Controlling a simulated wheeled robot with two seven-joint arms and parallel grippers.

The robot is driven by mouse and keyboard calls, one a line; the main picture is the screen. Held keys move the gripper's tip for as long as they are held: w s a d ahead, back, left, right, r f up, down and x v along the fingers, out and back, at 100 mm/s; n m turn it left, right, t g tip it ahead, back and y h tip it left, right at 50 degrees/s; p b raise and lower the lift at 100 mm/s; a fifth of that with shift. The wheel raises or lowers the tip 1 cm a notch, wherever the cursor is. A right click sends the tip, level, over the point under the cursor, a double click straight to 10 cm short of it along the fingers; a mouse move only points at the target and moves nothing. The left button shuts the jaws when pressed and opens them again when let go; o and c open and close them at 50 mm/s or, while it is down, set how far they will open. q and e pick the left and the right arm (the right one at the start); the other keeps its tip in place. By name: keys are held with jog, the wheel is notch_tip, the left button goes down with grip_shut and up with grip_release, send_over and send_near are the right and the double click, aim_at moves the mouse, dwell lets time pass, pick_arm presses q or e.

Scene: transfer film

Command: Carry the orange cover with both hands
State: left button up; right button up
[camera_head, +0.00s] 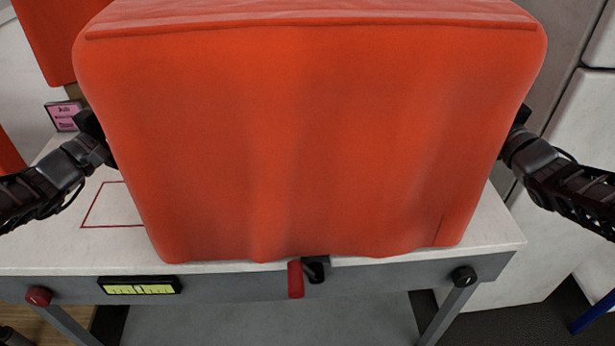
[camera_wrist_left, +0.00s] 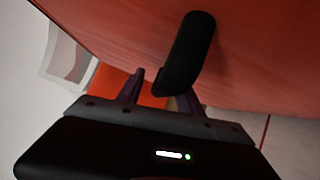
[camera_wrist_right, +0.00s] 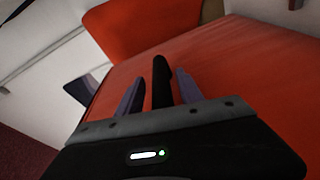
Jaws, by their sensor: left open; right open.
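The large orange cover (camera_head: 310,140) stands upright on the white table and fills the middle of the head view. My left gripper (camera_head: 103,140) is at its left side and my right gripper (camera_head: 512,142) at its right side; their fingertips are partly hidden in the head view. In the left wrist view a black handle (camera_wrist_left: 187,52) on the cover stands by the open fingers (camera_wrist_left: 158,92); I cannot tell if they touch it. In the right wrist view another black handle (camera_wrist_right: 161,80) lies between the open fingers (camera_wrist_right: 158,88).
The white table (camera_head: 495,225) has a red outlined square (camera_head: 110,226) at left. Its front edge carries a red lever (camera_head: 296,280), knobs and a yellow level gauge (camera_head: 139,289). Another orange object (camera_head: 52,35) is at back left. White cabinets (camera_head: 580,130) stand at right.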

pick_arm(q)
jog(key=shift+s, duration=0.1)
jog(key=v, duration=1.2)
jog(key=shift+a, duration=0.1)
pick_arm(e)
jog(key=shift+s, duration=0.15)
jog(key=v, duration=1.1)
jog(key=shift+s, duration=0.4)
pick_arm(q)
jog(key=shift+r, duration=0.1)
pick_arm(e)
jog(key=shift+d+r, duration=0.1)
jog(key=shift+r, duration=0.05)
